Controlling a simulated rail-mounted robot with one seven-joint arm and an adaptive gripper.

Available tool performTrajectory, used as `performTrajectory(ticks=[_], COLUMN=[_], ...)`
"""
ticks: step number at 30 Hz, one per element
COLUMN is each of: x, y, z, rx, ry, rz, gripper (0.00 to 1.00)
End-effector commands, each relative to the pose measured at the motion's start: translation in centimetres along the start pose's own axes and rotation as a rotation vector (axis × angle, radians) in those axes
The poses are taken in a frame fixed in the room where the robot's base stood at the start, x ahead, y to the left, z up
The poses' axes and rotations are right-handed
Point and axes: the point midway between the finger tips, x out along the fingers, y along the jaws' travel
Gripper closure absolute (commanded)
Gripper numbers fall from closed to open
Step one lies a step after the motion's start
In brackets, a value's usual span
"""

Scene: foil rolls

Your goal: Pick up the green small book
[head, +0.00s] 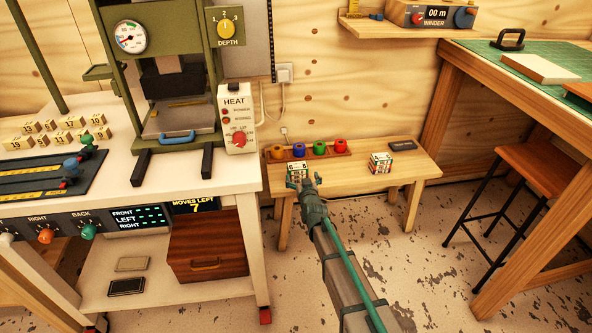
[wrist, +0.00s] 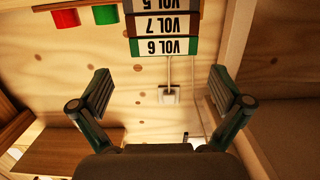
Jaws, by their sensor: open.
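A small stack of books (head: 297,167) stands at the left of the low wooden bench, right beside my gripper (head: 300,183). In the wrist view, three spines show upside down: VOL 6 (wrist: 160,47), which has dark, greenish edges, brown VOL 7 (wrist: 163,24) and grey VOL 5 (wrist: 160,4). My gripper (wrist: 163,88) is open and empty, its fingers wide apart on either side below the stack in that picture. A second small stack of books (head: 380,163) stands farther right on the bench.
A dark flat object (head: 402,147) lies at the bench's right. The press table (head: 225,185) is on the left, a stool (head: 540,165) on the right.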

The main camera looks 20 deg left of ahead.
Motion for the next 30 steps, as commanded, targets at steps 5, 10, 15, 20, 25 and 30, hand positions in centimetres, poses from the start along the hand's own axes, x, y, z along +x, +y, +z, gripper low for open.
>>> performTrajectory(ticks=[5,10,15,20,25,30], x=[2.5,3.3,5.4,7.5,7.9,7.8], y=[0.0,-0.1,-0.4,-0.4,-0.4,-0.4], z=[0.1,0.1,0.2,0.2,0.1,0.1], rx=[0.000,0.000,0.001,0.000,0.000,0.000], ry=[-0.002,-0.002,-0.002,-0.001,-0.002,-0.002], rz=[0.000,0.000,0.000,0.000,0.000,-0.001], gripper=[0.00,0.00,0.00,0.00,0.00,0.07])
